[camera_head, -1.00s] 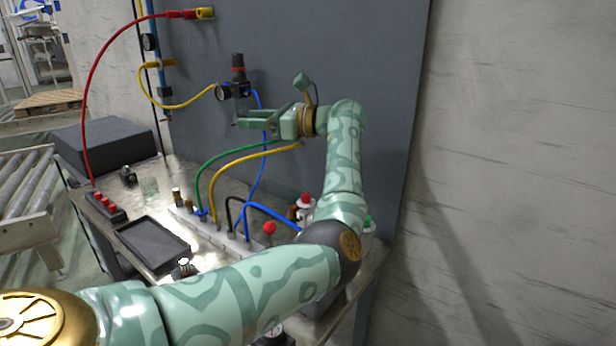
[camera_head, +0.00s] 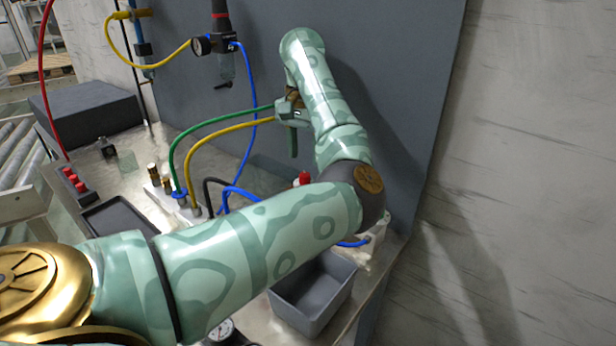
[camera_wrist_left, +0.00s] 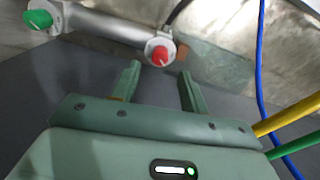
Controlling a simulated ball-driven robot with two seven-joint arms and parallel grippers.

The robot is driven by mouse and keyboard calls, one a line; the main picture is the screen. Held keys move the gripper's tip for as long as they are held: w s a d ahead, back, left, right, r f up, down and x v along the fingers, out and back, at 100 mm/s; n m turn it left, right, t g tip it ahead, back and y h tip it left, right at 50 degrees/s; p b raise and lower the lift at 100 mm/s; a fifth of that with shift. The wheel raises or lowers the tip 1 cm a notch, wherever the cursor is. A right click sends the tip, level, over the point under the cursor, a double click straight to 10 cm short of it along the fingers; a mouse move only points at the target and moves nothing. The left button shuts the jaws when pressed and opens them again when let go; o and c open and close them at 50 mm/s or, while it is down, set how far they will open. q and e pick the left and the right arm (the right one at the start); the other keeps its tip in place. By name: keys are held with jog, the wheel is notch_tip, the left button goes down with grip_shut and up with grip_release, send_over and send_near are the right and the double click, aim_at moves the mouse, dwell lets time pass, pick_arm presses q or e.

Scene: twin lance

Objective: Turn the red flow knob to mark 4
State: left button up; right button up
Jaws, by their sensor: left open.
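The red knob (camera_wrist_left: 160,55) shows in the left wrist view, with a thin pale line on its face and a light collar around it. It sits near one end of a pale cylinder body (camera_wrist_left: 105,27). In the head view a red top (camera_head: 304,178), likely the same knob, shows just above my left arm; its base is hidden. My left gripper (camera_head: 293,148) points down above the bench, seen nearly edge-on. In the wrist view its two fingers (camera_wrist_left: 160,68) are apart and empty, with the knob ahead, between and beyond the tips. Scale marks are too small to read. My right gripper is not shown.
A green knob (camera_wrist_left: 38,19) sits at the cylinder's other end. Green (camera_head: 220,122) and yellow (camera_head: 235,128) hoses run up close to my left gripper. A blue hose (camera_head: 252,90) hangs from the regulator (camera_head: 220,20). A grey bin (camera_head: 335,300) stands at the bench front; the panel is behind.

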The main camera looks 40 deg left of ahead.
aim_at(305, 174)
pick_arm(q)
notch_tip(305, 174, down, 5)
jog(key=shift+r+b, duration=0.2)
jog(key=shift+b, duration=0.45)
jog(key=shift+f, duration=0.3)
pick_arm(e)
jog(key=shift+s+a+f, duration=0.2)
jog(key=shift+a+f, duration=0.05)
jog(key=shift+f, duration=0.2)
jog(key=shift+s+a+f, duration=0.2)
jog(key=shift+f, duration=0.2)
pick_arm(q)
jog(key=shift+s, duration=0.1)
jog(key=shift+c, duration=0.3)
grip_shut()
jog(key=shift+d, duration=0.1)
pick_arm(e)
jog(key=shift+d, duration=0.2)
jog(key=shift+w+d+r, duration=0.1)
